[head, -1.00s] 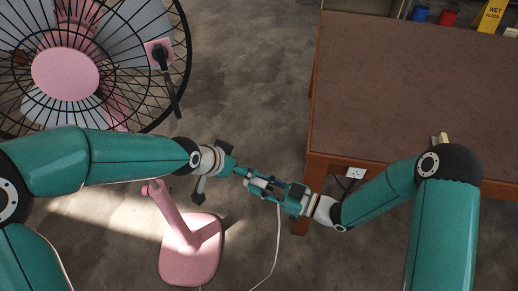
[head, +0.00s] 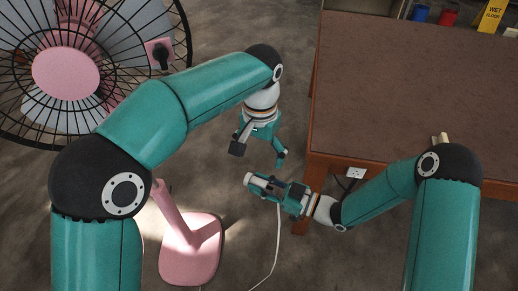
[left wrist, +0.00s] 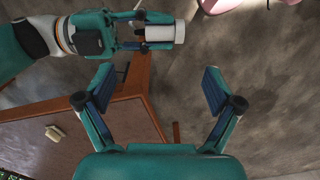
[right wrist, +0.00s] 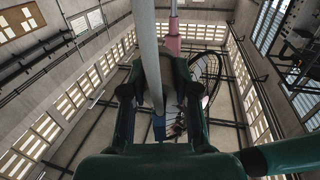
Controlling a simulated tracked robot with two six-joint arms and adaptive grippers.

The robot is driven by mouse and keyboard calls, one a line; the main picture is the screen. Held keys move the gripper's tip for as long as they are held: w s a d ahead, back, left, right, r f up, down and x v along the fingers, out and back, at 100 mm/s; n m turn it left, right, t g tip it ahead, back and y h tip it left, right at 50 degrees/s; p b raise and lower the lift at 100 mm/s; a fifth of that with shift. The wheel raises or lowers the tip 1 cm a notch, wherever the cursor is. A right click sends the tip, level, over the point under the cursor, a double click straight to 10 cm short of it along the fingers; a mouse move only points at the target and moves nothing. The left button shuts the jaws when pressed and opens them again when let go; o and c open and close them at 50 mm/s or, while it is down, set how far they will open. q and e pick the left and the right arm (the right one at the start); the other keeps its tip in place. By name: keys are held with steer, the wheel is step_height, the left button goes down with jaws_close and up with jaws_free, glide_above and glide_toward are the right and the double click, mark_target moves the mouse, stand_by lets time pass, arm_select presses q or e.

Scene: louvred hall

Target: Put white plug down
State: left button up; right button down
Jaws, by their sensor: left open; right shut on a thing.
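The white plug (head: 256,181) is held in my right gripper (head: 270,187), in front of the table's near left corner. A thin white cable hangs down from there to the floor. In the left wrist view the white plug (left wrist: 166,34) sticks out sideways between the right fingers (left wrist: 142,32). In the right wrist view a pale shaft, likely the plug's cable, crosses between the fingers (right wrist: 160,105). My left gripper (head: 268,145) is open and empty, just above and apart from the plug; its spread fingers (left wrist: 158,90) show in the left wrist view.
The brown table (head: 420,80) fills the right, its top mostly bare. A white socket (head: 356,173) is by its near edge. Bare floor lies between.

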mark_target(260, 180)
arm_select(q)
step_height(260, 180, down, 11)
steer(key=shift+f, duration=0.1)
stand_by(0.3)
steer(key=shift+s+d, duration=0.1)
steer(key=c, duration=1.2)
steer(key=shift+c, duration=0.7)
arm_select(e)
steer(key=c, duration=0.8)
jaws_free()
steer(key=shift+r, duration=0.1)
